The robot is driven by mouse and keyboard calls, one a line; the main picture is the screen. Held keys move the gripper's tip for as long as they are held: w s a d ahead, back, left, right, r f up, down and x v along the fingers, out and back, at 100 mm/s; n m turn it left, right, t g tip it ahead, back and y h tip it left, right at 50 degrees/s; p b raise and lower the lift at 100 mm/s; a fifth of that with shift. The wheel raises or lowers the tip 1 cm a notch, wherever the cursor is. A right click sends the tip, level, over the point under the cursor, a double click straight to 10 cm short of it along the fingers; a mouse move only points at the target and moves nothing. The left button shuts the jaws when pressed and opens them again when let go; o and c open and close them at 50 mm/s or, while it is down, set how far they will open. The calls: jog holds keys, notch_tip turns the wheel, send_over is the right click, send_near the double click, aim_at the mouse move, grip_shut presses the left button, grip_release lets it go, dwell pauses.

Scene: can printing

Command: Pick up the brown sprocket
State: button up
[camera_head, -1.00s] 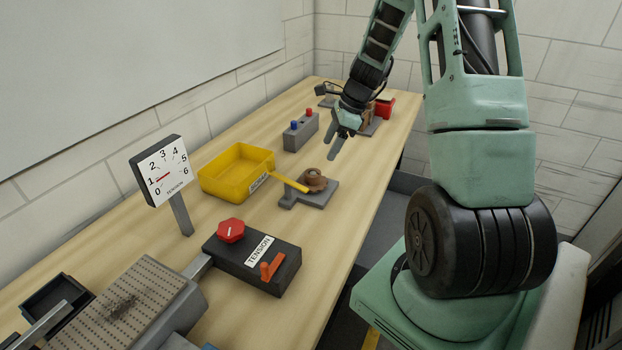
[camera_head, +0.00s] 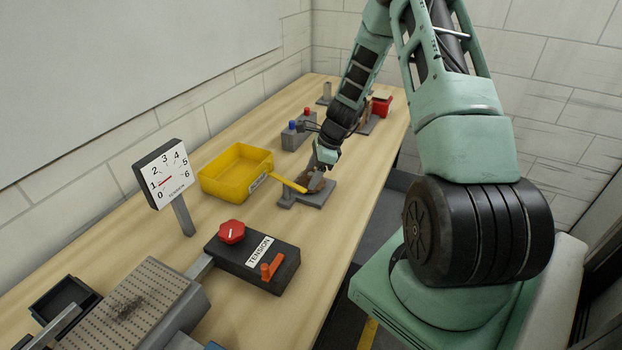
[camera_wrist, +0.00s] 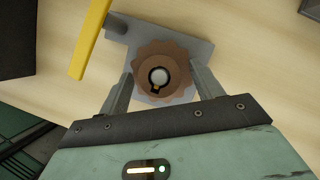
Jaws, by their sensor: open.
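The brown sprocket (camera_wrist: 174,58) is a toothed disc around a pale round post (camera_wrist: 159,76) on a grey base plate (camera_wrist: 194,48). In the head view the sprocket (camera_head: 314,184) is partly hidden by my gripper (camera_head: 322,166), which points down over it. The base plate (camera_head: 315,197) lies on the table. In the wrist view my gripper (camera_wrist: 160,93) is open, with one finger on each side of the sprocket. I cannot tell whether the fingers touch it.
A yellow lever (camera_head: 288,183) reaches across beside the sprocket; it also shows in the wrist view (camera_wrist: 90,40). A yellow bin (camera_head: 222,186) stands to the left. A black tension box (camera_head: 245,262) lies nearer. A grey button box (camera_head: 294,138) stands behind.

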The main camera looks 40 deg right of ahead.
jog(key=shift+c, duration=0.4)
jog(key=c, duration=1.1)
jog(key=shift+o, duration=0.2)
jog(key=shift+r, duration=0.1)
notch_tip(320, 180, up, 14)
jog(key=p, duration=0.2)
